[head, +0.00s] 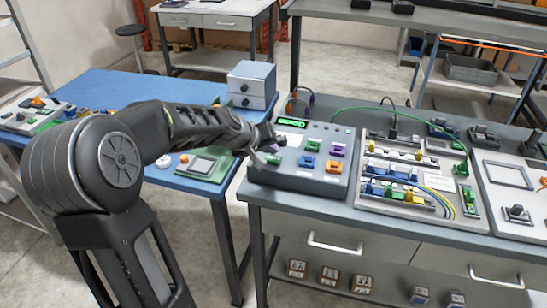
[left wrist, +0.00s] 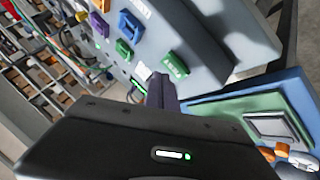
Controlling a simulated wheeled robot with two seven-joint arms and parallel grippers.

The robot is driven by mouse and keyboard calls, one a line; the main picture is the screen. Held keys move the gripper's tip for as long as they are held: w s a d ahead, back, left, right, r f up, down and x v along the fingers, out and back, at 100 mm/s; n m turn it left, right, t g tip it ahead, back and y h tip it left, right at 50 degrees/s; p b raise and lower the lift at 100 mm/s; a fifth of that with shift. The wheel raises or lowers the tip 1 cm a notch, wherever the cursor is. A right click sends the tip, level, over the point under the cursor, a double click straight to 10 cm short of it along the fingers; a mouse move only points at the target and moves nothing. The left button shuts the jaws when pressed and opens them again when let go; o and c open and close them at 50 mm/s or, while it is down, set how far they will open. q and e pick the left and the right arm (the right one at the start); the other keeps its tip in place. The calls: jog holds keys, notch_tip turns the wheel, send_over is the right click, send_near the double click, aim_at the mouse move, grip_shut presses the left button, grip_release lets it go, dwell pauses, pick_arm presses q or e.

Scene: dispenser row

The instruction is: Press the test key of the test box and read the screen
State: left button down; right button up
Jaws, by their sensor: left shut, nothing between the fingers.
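The grey test box (head: 296,181) stands on the left end of the grey bench, and its side shows in the left wrist view (left wrist: 222,34). Its small screen (head: 292,123) is lit with green characters that I cannot read for sure. Coloured blocks sit on its sloping top, among them a green one (head: 273,159) and an orange one (head: 334,166). My left gripper (head: 270,142) is shut and empty at the box's upper left, close to the panel. In the left wrist view its fingers (left wrist: 163,92) partly cover the panel.
A wiring board (head: 368,196) with coloured terminals and cables lies right of the box.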

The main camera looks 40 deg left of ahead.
aim_at(271, 160)
pick_arm(q)
jog(key=shift+r, duration=0.15)
notch_tip(271, 160, up, 5)
jog(key=p, duration=0.4)
dwell(0.8)
